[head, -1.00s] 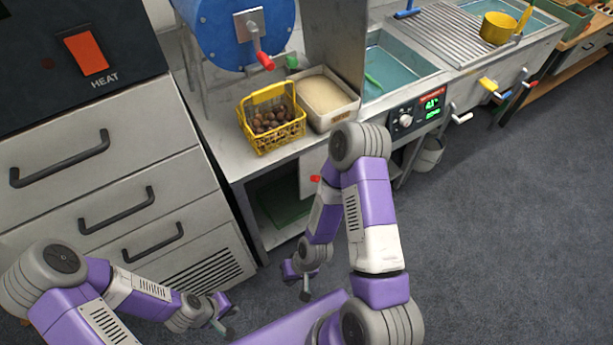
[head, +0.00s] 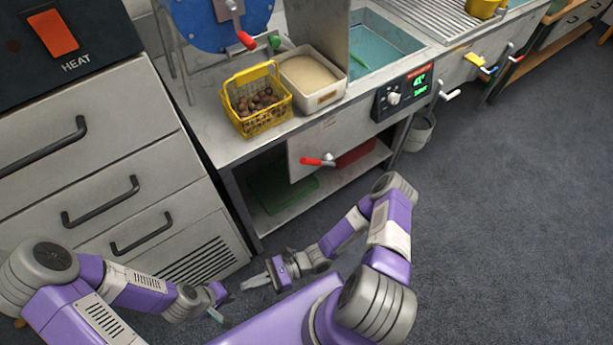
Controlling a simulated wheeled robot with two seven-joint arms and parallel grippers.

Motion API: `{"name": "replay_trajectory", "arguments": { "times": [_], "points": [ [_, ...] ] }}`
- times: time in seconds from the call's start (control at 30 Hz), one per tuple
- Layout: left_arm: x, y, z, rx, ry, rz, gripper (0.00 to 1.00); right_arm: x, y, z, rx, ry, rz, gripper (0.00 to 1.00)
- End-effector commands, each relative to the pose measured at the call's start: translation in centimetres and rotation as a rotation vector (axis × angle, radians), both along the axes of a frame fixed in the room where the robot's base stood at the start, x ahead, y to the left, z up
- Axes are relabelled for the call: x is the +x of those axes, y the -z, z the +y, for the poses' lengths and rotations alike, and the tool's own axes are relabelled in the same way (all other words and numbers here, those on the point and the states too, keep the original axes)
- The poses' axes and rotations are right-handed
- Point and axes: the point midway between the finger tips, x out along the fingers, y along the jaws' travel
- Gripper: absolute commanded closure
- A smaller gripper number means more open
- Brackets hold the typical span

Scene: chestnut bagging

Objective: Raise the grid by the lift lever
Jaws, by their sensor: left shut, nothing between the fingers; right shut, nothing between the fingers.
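Several levers show along the workbench, and I cannot tell which is the lift lever. A ribbed metal grid (head: 432,22) lies on top beside the water basin (head: 385,45). My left gripper (head: 219,308) is shut and empty, low at the lower left. My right gripper (head: 258,281) is shut and empty, low in front of the bench. Both are far from these levers.
A yellow basket (head: 258,118) of chestnuts and a tray (head: 312,82) stand on the counter. A red handle (head: 318,162) sticks out of the panel below. A control box (head: 402,92) and a bucket (head: 420,131) are farther right. Grey floor is clear at right.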

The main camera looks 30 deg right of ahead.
Motion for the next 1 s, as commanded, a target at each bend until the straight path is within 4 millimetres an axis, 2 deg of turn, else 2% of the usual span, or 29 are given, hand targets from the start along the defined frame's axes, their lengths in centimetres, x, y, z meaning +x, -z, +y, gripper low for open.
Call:
{"name": "replay_trajectory", "arguments": {
  "times": [0.03, 0.07, 0.1, 0.17, 0.2, 0.3, 0.4, 0.43, 0.5, 0.6, 1.0],
  "points": [
    [0.0, 0.3, 0.0, 0.0, 0.0, 0.0, 1.0, 3.2, -0.4, -1.1, 0.142, 0.185, 0.067, 1.0],
    [0.0, 0.4, 0.0, 0.0, 0.0, 0.0, 1.0, 5.1, -0.8, -2.2, 0.222, 0.294, 0.096, 1.0],
    [0.0, 0.6, 0.0, 0.0, 0.0, 0.0, 1.0, 7.5, -0.9, -4.1, 0.323, 0.441, 0.128, 1.0],
    [0.0, 0.8, 0.0, 0.0, 0.0, 0.0, 1.0, 10.4, -0.7, -7.7, 0.462, 0.661, 0.161, 1.0],
    [0.0, 0.9, 0.0, 0.0, 0.0, 0.0, 1.0, 11.8, -0.3, -10.3, 0.542, 0.8, 0.173, 1.0],
    [0.0, 1.1, 0.0, 0.0, 0.0, 0.0, 1.0, 13.5, 1.4, -16.7, 0.699, 1.113, 0.181, 1.0],
    [0.0, 1.2, 0.0, 0.0, 0.0, 0.0, 1.0, 13.4, 3.1, -21.5, 0.795, 1.342, 0.173, 1.0],
    [0.0, 1.2, 0.0, 0.0, 0.0, 0.0, 1.0, 13.3, 3.5, -22.5, 0.814, 1.392, 0.17, 1.0],
    [0.0, 1.3, 0.0, 0.0, 0.0, 0.0, 1.0, 12.9, 4.2, -24.1, 0.845, 1.475, 0.164, 1.0],
    [0.0, 1.3, 0.0, 0.0, 0.0, 0.0, 1.0, 12.6, 4.6, -25.2, 0.862, 1.528, 0.158, 1.0],
    [0.0, 1.4, 0.0, 0.0, 0.0, 0.0, 1.0, 13.0, 4.4, -25.3, 0.863, 1.526, 0.158, 1.0]
  ]
}}
